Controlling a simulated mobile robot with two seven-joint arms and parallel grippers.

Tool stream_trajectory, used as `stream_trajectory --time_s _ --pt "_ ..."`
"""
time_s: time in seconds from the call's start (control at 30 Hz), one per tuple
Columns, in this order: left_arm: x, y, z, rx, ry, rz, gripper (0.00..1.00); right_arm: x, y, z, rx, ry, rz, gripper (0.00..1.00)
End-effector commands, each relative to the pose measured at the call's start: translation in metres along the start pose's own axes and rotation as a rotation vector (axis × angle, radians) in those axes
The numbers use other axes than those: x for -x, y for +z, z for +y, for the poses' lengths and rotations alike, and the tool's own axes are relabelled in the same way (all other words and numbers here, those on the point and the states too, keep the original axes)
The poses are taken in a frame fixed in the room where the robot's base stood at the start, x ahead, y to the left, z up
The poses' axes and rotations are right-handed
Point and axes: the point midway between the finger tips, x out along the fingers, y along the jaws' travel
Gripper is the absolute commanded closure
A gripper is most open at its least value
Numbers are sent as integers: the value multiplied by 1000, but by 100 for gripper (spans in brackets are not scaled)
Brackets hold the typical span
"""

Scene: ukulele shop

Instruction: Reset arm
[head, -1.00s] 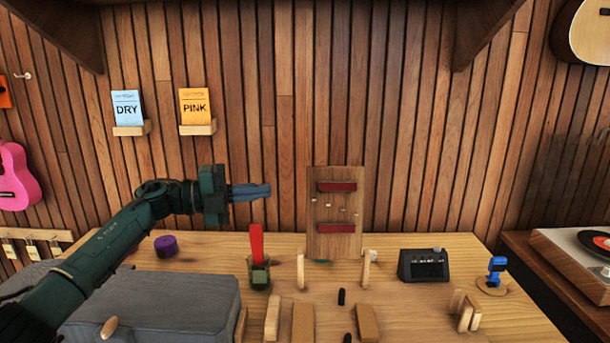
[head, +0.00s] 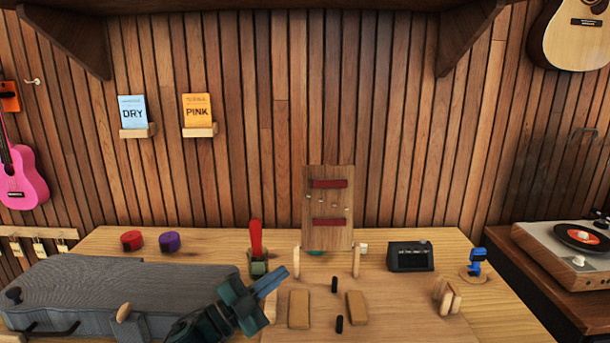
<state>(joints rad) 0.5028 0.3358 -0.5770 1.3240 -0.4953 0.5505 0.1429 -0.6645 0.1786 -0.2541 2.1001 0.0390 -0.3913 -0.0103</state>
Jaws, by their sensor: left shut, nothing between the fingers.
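My left gripper (head: 273,281) is dark green with blue-grey fingers. It is shut and empty, low over the front of the wooden table (head: 400,300), and its fingers point up and to the right. It overlaps the right end of the grey case (head: 130,290) in the picture; I cannot tell whether they touch. My right gripper is not in view.
A red item in a small holder (head: 257,250) stands just behind the gripper. An upright wooden board (head: 328,236) stands behind wooden posts. Red (head: 132,240) and purple (head: 169,241) round items sit at back left. A black box (head: 410,256) and blue clip-like item (head: 476,262) stand right.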

Motion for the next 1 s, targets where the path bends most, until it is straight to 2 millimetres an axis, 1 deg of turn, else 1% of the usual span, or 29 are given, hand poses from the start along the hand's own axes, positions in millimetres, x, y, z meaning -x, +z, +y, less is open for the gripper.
stream_trajectory --time_s 0.03,0.17,0.2,0.27,0.3,0.33,0.37,0.4,0.47,0.5,0.6,0.7,0.8,0.9,1.0 --pt "15 -2 18 83 -37 -62 100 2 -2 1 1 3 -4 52" --pt "57 0 58 279 -121 -250 100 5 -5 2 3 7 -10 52" --pt "73 0 70 339 -141 -314 100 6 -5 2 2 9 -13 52" --pt "97 -2 89 428 -167 -411 100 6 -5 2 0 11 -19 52" --pt "115 -4 102 488 -180 -478 100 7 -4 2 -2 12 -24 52" --pt "129 -6 110 532 -189 -529 100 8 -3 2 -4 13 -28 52" --pt "143 -9 120 577 -196 -581 100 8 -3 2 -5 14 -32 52" --pt "162 -14 132 634 -203 -650 100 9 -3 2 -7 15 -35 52" --pt "190 -23 149 716 -209 -750 100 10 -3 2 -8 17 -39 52" --pt "208 -30 160 767 -209 -813 100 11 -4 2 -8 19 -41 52" --pt "247 -49 181 873 -203 -950 100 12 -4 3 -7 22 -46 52" --pt "274 -65 195 948 -194 -1045 100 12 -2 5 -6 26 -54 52" --pt "289 -75 203 988 -184 -1099 100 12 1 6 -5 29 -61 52" --pt "294 -79 206 1003 -181 -1118 100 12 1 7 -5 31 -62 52" --pt "295 -79 206 1003 -180 -1119 100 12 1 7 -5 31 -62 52"
